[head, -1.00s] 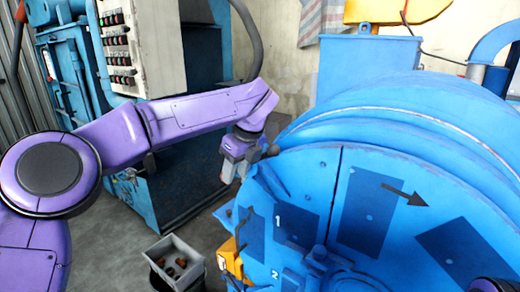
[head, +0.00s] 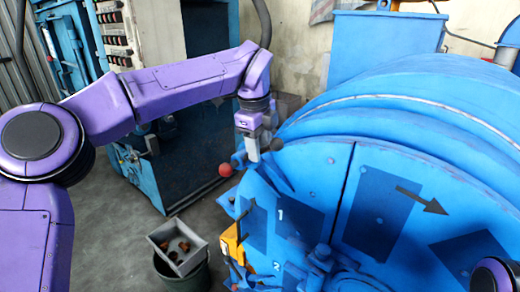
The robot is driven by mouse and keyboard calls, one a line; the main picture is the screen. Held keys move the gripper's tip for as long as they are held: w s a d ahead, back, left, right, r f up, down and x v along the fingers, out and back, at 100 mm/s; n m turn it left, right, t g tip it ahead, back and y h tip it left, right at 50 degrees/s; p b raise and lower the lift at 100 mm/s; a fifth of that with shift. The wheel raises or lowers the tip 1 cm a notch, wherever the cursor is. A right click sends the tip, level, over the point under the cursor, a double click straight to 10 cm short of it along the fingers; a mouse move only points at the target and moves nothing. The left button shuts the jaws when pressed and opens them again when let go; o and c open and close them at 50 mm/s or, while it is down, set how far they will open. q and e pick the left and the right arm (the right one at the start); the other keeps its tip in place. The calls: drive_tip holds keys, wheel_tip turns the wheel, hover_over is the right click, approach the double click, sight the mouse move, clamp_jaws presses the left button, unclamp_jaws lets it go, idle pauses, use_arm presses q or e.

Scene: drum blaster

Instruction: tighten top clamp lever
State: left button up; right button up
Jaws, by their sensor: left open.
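The blaster drum (head: 400,130) is a large blue cylinder with a round blue door (head: 300,190) facing me, marked 1 and 2. At the door's upper left edge is the top clamp lever, whose red ball knob (head: 226,170) sticks out to the left. Dark clamp parts show beside it, partly covered by my gripper. My left gripper (head: 253,154) points down just right of and above the red knob, in front of the clamp. It is open; I cannot tell whether it touches the lever. My right gripper is out of view.
A yellow bracket (head: 232,245) with thin rods is on the door's lower left edge. A grey tray (head: 178,246) with brown pieces sits on a dark bin on the floor. A blue cabinet (head: 165,165) and a control panel (head: 115,35) stand behind my left arm.

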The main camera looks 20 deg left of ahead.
sight(262, 151)
use_arm(q)
drive_tip(key=w+f, duration=0.2)
drive_tip(key=shift+f, duration=0.3)
drive_tip(key=shift+s+r, duration=0.2)
drive_tip(key=shift+s, duration=0.4)
drive_tip(key=c, duration=0.5)
clamp_jaws()
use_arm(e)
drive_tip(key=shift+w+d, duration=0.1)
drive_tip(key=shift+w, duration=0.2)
use_arm(q)
drive_tip(key=shift+f, duration=0.1)
